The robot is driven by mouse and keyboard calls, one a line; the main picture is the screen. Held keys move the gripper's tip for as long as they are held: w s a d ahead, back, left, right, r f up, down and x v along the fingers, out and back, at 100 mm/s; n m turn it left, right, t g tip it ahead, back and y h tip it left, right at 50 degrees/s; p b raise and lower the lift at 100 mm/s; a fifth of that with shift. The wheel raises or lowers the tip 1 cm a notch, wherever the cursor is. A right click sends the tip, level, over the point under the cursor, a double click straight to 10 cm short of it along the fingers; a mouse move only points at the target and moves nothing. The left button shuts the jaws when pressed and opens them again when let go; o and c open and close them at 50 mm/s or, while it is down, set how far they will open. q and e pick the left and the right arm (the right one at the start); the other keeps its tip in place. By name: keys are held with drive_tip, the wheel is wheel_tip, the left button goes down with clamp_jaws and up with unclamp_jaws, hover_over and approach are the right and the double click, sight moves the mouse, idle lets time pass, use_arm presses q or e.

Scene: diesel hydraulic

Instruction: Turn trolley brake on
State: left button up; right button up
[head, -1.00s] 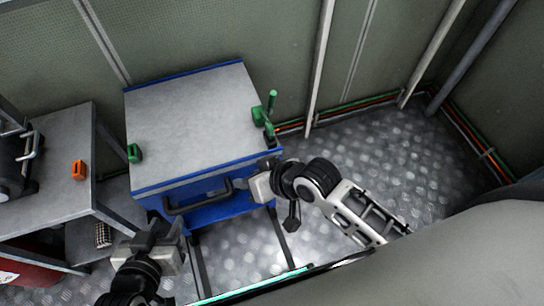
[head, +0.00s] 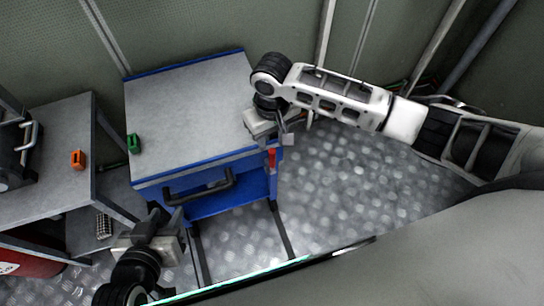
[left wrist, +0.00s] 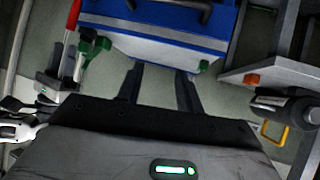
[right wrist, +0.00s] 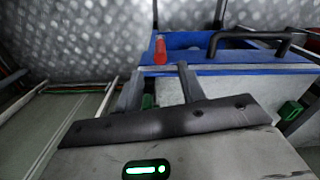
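The trolley (head: 190,100) is blue with a grey top and a black front handle (head: 200,190). A red lever part (head: 271,158) shows at its front right corner. It also shows in the left wrist view (left wrist: 74,14), close to a green bracket (left wrist: 95,45). In the right wrist view the red piece (right wrist: 160,50) lies beyond the fingertips, and a green part (right wrist: 148,101) shows between the fingers. My right gripper (head: 287,136) is open at the trolley's right edge and hides most of the lever mount. My left gripper (left wrist: 158,70) is open and empty before the trolley's front.
A green block (head: 134,143) sits on the trolley's left edge. A grey side table (head: 45,190) with an orange block (head: 78,159) stands at left. A red container (head: 30,263) is below it. The metal floor (head: 345,190) right of the trolley is clear.

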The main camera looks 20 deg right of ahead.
sight(272, 158)
wheel_tip(272, 158, down, 10)
drive_tip(key=shift+r+b, duration=0.1)
drive_tip(key=shift+b, duration=0.8)
clamp_jaws()
